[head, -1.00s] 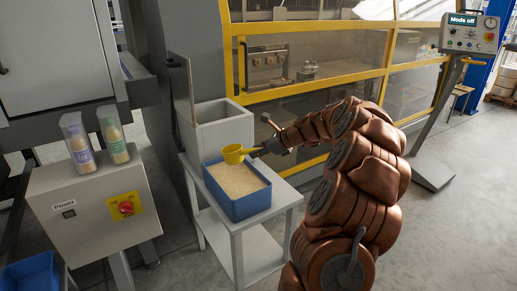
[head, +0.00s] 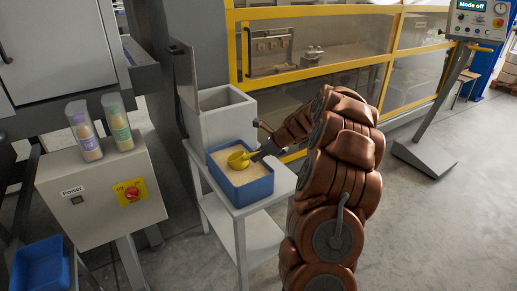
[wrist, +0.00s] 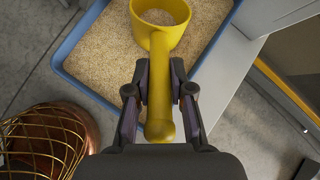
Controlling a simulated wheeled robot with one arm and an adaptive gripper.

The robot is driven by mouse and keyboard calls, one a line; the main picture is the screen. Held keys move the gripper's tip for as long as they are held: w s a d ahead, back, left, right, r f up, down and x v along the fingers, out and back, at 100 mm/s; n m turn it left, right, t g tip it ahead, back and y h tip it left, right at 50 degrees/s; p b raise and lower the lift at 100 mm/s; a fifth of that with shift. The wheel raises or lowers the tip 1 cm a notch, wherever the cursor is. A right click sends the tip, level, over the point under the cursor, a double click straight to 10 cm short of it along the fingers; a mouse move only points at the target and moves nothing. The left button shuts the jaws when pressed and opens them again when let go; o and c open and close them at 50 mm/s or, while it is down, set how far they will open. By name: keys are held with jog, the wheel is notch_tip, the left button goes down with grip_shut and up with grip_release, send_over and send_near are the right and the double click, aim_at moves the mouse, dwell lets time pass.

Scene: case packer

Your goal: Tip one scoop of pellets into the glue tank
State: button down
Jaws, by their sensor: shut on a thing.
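A yellow scoop (head: 238,161) is at the blue bin (head: 246,194) of pale pellets (head: 222,163), its bowl low at the pellets. My gripper (wrist: 160,97) is shut on the scoop's handle (wrist: 158,75). In the wrist view, pellets show inside the scoop's bowl (wrist: 160,14); I cannot tell whether the bowl touches the pellet bed. The light grey open-topped box (head: 228,122) directly behind the bin looks like the glue tank. A raised grey panel (head: 185,78) stands at its left side. The tank's inside bottom is hidden.
The bin stands on a small white table (head: 240,213). A yellow-framed machine guard (head: 320,83) is behind. A power box (head: 98,200) with two bottles (head: 85,135) on top is at left. A control panel (head: 490,20) stands at right, with open floor before it.

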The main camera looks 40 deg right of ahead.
jog(key=shift+f, duration=0.35)
jog(key=shift+f, duration=0.45)
dwell(0.6)
jog(key=shift+r, duration=0.1)
jog(key=shift+r+p, duration=3.8)
jog(key=shift+r, duration=0.65)
